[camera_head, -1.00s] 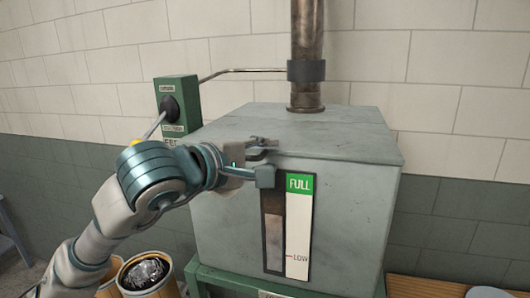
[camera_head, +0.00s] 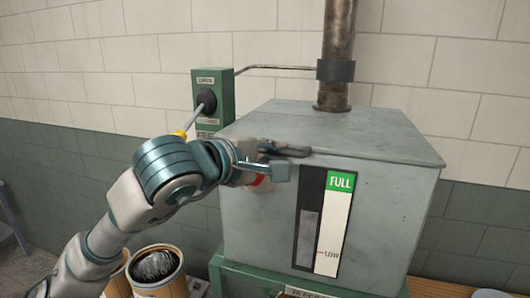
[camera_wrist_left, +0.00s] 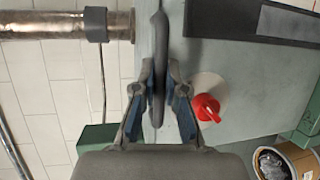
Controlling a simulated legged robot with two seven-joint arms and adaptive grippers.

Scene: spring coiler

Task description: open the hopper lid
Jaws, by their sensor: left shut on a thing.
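The grey hopper (camera_head: 390,215) stands against the wall, and its flat lid (camera_head: 375,130) lies down on top. A dark handle (camera_head: 284,147) sits at the lid's front left edge. My left gripper (camera_head: 272,168) is at this handle. In the left wrist view the fingers (camera_wrist_left: 160,85) are shut on the dark bar of the handle (camera_wrist_left: 159,40), one finger on each side. The arm hides part of the hopper's left front. My right gripper is not in view.
A pipe (camera_head: 338,45) rises from the hopper top. A green switch box (camera_head: 212,105) with a lever is behind left. A red knob (camera_wrist_left: 207,107) sits on the hopper front, close to my gripper. A FULL/LOW gauge (camera_head: 330,222) is on the front. Open buckets (camera_head: 158,275) stand lower left.

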